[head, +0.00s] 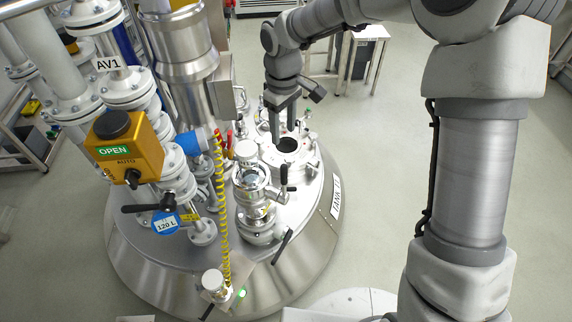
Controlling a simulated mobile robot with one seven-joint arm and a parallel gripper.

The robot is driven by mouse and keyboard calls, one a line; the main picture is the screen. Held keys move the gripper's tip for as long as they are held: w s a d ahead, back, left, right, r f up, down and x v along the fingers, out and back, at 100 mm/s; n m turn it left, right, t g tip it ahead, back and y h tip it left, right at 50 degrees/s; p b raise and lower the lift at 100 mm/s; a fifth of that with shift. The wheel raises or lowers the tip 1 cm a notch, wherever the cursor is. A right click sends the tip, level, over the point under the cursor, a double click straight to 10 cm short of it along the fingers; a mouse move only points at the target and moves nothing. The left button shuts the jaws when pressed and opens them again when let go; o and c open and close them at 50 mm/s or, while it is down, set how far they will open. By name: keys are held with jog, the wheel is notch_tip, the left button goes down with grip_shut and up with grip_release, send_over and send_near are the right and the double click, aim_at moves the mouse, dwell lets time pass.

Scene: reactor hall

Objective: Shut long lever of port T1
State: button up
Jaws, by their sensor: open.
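My gripper (283,128) points down over the back of the steel tank top, its two fingers apart with nothing visible between them. It is close to a round port with a dark opening (288,145); I cannot tell whether the fingers touch anything. In front stands a fitting with a round sight glass (251,177) and a black-handled lever (284,178) standing up at its right. Another black lever (282,246) slants out at the fitting's lower right. No T1 label is readable, so I cannot tell which lever is the long one of port T1.
A yellow actuator (125,150) marked OPEN, under an AV1 tag (109,64), stands with white pipes at the left. A coiled yellow hose (220,215) runs down the tank's (290,275) front.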

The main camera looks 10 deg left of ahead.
aim_at(284, 165)
notch_tip(284, 165, down, 16)
jog(key=shift+f, duration=0.2)
jog(key=shift+c, duration=0.3)
grip_shut()
dwell(1.3)
